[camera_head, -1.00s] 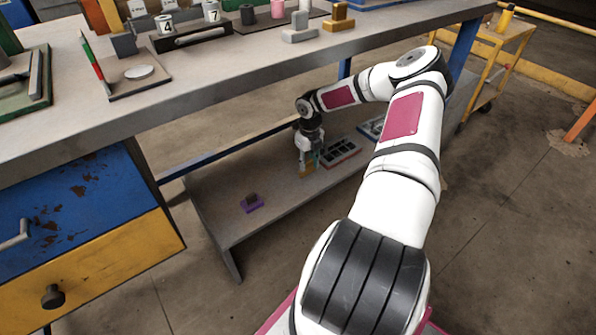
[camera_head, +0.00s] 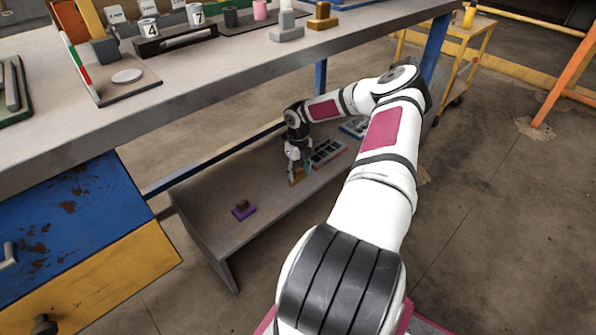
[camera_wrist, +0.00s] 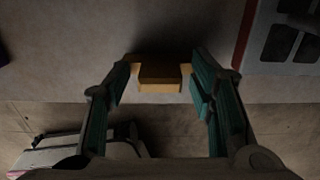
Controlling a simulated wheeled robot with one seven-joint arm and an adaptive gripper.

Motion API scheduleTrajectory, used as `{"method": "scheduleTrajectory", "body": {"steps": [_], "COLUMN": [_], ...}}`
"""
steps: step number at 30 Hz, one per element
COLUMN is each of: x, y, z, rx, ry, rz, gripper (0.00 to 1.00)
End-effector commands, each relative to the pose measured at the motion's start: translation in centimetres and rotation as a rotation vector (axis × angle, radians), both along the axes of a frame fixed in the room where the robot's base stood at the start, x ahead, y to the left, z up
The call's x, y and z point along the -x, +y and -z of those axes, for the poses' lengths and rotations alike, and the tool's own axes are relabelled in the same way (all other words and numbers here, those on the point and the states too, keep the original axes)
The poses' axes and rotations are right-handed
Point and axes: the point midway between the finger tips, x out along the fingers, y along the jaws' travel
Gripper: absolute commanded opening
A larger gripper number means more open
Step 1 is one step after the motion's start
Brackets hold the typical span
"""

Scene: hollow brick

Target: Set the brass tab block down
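The brass tab block (camera_wrist: 160,75) shows in the wrist view between the fingertips of my gripper (camera_wrist: 160,68), with a finger close against each side of its wider part. My gripper appears shut on it. In the head view my gripper (camera_head: 298,165) points down over the lower shelf (camera_head: 210,201), with the brass block (camera_head: 296,177) low at its fingertips near the shelf's front edge. I cannot tell whether the block's underside touches the shelf.
A purple block (camera_head: 243,211) with a dark top sits on the lower shelf to the left. The bench top (camera_head: 220,70) overhangs the shelf.

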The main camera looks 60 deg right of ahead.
Motion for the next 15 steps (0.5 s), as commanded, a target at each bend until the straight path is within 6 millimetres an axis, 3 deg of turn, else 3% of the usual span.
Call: {"method": "scheduleTrajectory", "body": {"steps": [8, 15], "x": [0.0, -0.1], "y": [0.0, 0.0], "z": [-0.3, -3.2], "rx": [0.000, 0.001], "ry": [0.000, -0.002], "rz": [0.000, -0.001], "gripper": [0.50, 0.50]}}
